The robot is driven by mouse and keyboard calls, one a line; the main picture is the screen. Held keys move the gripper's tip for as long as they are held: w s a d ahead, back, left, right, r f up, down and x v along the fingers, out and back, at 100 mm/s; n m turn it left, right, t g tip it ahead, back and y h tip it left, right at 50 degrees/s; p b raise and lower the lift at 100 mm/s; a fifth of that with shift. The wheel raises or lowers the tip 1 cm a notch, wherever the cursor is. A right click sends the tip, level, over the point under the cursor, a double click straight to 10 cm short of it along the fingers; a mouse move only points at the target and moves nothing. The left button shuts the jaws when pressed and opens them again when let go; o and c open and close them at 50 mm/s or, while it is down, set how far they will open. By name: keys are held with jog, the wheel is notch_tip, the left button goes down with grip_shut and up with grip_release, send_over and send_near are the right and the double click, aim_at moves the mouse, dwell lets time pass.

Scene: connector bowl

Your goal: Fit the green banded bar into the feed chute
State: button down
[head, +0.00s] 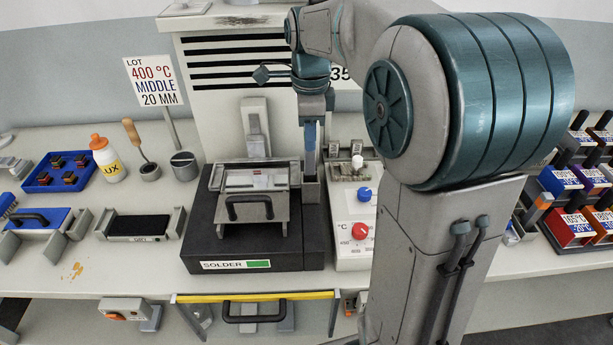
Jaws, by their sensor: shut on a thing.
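My gripper (310,142) points straight down at the right side of the black solder machine (255,245), its narrow blue fingers close together. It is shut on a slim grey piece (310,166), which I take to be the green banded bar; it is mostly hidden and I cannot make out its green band. The feed chute (311,190), a small upright grey block at the machine's right edge, is directly below the fingers. The bar's lower end is at the chute's top, but I cannot tell whether it is inside.
A control panel (352,257) with red and blue knobs stands close on the right. A flat plate with a black handle (249,208) lies on the machine. A lot sign (153,82) stands behind left. Racks of coloured boxes (572,225) are at far right. My arm hides the right-middle bench.

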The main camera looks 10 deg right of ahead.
aim_at(310, 173)
notch_tip(310, 173, down, 9)
jog(key=shift+s+d+r, duration=0.1)
jog(key=shift+r, duration=0.1)
dwell(0.3)
